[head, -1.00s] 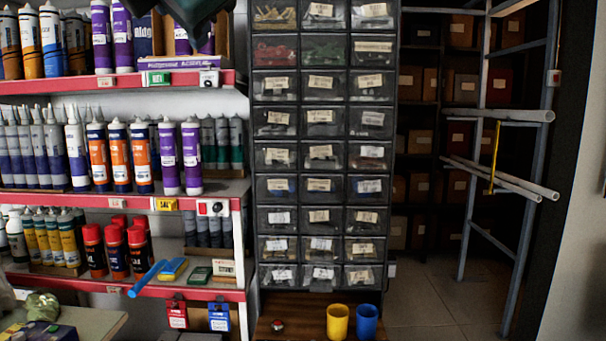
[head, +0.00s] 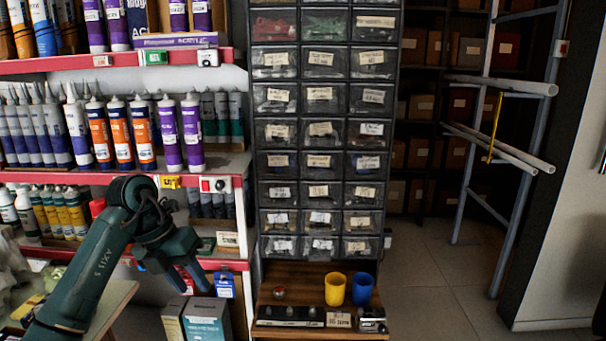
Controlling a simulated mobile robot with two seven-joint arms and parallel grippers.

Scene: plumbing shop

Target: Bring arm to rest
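My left arm (head: 95,265), dark teal, comes in from the lower left of the head view, in front of the lower shelves. My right gripper is not in view.
Shelves with red edges (head: 205,181) hold cartridges and bottles on the left. A drawer cabinet (head: 318,130) stands in the middle, above a wooden surface (head: 290,270) with yellow (head: 334,290) and blue (head: 362,289) cups. A table (head: 110,297) is lower left. Floor (head: 445,290) is clear at right.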

